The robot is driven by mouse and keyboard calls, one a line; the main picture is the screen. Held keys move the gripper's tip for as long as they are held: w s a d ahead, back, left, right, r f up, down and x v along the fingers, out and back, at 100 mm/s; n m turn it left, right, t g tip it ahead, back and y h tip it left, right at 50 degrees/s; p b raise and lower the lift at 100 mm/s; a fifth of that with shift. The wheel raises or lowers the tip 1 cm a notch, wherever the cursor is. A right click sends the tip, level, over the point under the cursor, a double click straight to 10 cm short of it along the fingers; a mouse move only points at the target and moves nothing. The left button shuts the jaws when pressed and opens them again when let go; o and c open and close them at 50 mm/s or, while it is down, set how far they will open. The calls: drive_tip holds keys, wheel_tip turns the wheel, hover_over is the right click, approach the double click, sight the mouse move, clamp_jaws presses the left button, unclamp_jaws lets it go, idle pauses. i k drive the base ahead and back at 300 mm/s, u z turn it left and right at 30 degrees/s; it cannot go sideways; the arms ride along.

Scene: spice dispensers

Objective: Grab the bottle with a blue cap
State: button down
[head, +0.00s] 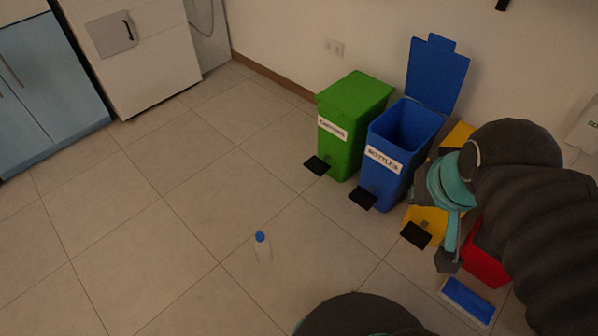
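A small clear bottle (264,252) with a blue cap (260,236) stands upright on the tiled floor, a little left of the picture's middle. My gripper (446,258) is at the right, in front of the yellow and red bins, well apart from the bottle. It is partly hidden by my dark, ridged arm, and I cannot tell whether its fingers are open or shut. I see nothing held in it.
A closed green bin (352,112) and an open-lidded blue bin (396,150) stand by the wall. A yellow bin (426,220) and a red bin (484,262) are partly hidden. A flat blue object (467,299) lies on the floor. The floor around the bottle is clear.

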sight(262, 245)
drive_tip(key=z, duration=1.55)
drive_tip(key=k, duration=1.7)
drive_tip(key=u, duration=0.95)
